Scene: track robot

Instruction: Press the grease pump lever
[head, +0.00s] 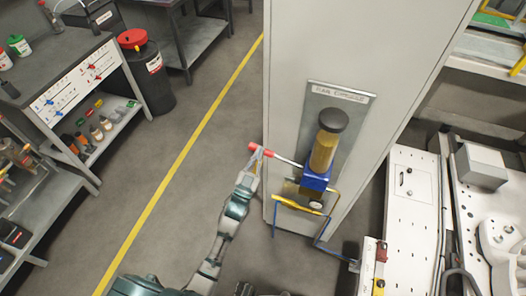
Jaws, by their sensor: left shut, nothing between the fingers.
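The grease pump (323,150) is mounted on a metal plate on the side of a grey cabinet. It has an amber cylinder with a black cap and a blue body (317,178). Its lever (285,160) sticks out to the left and ends in a red grip (256,148). My left gripper (257,157) is shut, with its fingertips at the red grip, just below it in the picture. I cannot tell whether they touch it. Nothing shows between the fingers. My right gripper is not in view.
The grey cabinet (290,60) stands behind the pump. A white perforated bench (408,225) is at the right. Workbenches with tools (75,90) and a black bin with a red lid (148,80) are at the left. The floor with a yellow line (185,150) is clear.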

